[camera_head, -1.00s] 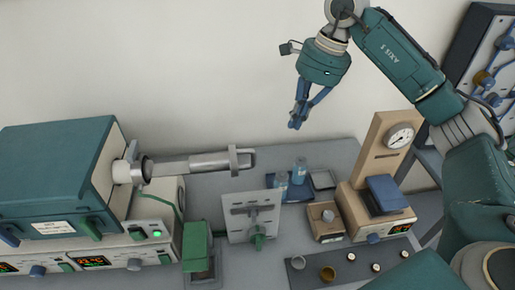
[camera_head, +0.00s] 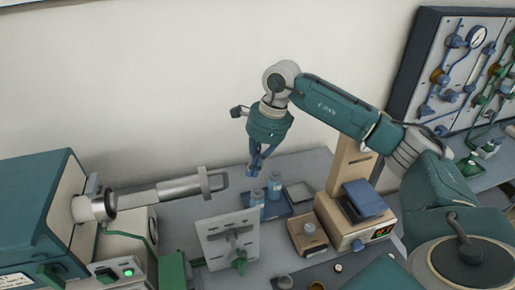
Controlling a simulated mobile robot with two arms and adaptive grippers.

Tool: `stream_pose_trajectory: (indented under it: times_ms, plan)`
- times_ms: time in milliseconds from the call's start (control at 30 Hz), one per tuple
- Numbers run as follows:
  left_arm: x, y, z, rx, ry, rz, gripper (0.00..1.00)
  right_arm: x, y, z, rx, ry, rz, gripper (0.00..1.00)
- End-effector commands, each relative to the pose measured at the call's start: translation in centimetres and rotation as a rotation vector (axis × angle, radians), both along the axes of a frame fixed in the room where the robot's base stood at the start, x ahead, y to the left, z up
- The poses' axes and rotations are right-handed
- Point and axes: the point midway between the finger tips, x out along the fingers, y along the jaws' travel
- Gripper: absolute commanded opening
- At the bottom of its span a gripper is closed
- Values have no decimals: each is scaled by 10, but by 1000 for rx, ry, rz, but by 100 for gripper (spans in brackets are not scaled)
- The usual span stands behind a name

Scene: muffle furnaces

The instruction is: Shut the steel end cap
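A teal furnace (camera_head: 30,205) stands at the left with a pale collar and a dark-rimmed steel ring (camera_head: 108,204) on its side. A steel tube (camera_head: 165,191) reaches out to the right from it and bears a flat steel end piece (camera_head: 205,182), which looks like the end cap. I cannot tell whether this piece is seated or ajar. My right gripper (camera_head: 254,174) hangs fingers down, to the right of the end piece and apart from it. Its fingertips look together with nothing between them. My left gripper is out of view.
Below the gripper are blue bottles (camera_head: 257,202) in a blue tray. A grey upright panel (camera_head: 215,250) with a green knob stands in front. A beige instrument (camera_head: 335,225) is right of the bottles. A valve board (camera_head: 410,75) hangs at the far right.

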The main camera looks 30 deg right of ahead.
Motion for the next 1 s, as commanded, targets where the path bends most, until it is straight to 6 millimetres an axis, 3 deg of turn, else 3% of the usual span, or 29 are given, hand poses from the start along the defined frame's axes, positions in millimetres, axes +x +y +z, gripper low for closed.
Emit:
stream_pose_trajectory:
  times_ms: [33,100,300,800,1000]
  plan:
    - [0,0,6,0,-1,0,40,0,2,-8,0,4,1,0]
    - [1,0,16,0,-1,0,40,8,16,-2,3,-1,4,0]
    - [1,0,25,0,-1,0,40,17,33,-5,1,-1,1,0]
    - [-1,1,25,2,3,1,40,20,38,-7,0,-1,0,0]
    - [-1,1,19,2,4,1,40,26,60,-8,1,-3,5,0]
